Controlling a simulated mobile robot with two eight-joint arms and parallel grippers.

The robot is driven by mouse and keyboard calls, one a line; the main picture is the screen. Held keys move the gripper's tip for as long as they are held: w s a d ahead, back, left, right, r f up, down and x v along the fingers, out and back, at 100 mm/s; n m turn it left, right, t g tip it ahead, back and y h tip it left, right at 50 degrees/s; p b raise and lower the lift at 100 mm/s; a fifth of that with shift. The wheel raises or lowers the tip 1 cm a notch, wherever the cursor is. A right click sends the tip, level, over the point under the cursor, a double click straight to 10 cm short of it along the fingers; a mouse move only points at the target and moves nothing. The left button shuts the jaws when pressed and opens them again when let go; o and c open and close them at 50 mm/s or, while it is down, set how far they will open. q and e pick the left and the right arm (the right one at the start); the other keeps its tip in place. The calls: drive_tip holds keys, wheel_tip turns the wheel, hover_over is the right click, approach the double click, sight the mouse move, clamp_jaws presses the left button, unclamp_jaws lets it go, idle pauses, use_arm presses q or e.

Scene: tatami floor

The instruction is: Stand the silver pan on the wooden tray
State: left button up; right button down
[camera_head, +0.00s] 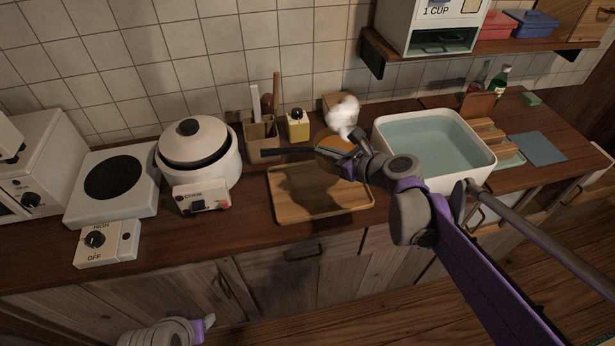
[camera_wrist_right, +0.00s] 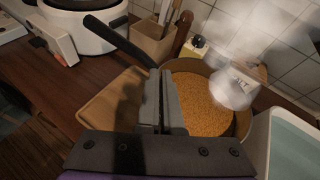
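The pan (camera_head: 331,143) has a round body and a long dark handle (camera_head: 286,152) pointing left. It is over the back right part of the wooden tray (camera_head: 307,207), and its shadow falls on the tray. In the right wrist view, its inside (camera_wrist_right: 205,98) looks brownish and speckled, and the handle (camera_wrist_right: 118,40) rises to the upper left. My right gripper (camera_head: 352,160) is at the pan's near side. Its fingers (camera_wrist_right: 164,95) look closed on the pan where handle and rim meet, partly hiding that spot.
A white rice cooker (camera_head: 196,150) and a hot plate (camera_head: 112,180) stand left. A utensil holder (camera_head: 263,140), a yellow bottle (camera_head: 298,125) and a blurry white object (camera_head: 343,112) stand behind the tray. A water-filled basin (camera_head: 432,140) is close on the right.

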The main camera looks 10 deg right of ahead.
sight(325, 168)
wheel_tip(325, 168, down, 5)
drive_tip(key=shift+s+f+b, duration=0.1)
drive_tip(key=shift+b, duration=0.35)
drive_tip(key=shift+f+b, duration=0.4)
drive_tip(key=shift+f, duration=1.9)
drive_tip(key=shift+f, duration=0.1)
drive_tip(key=c, duration=1.1)
unclamp_jaws()
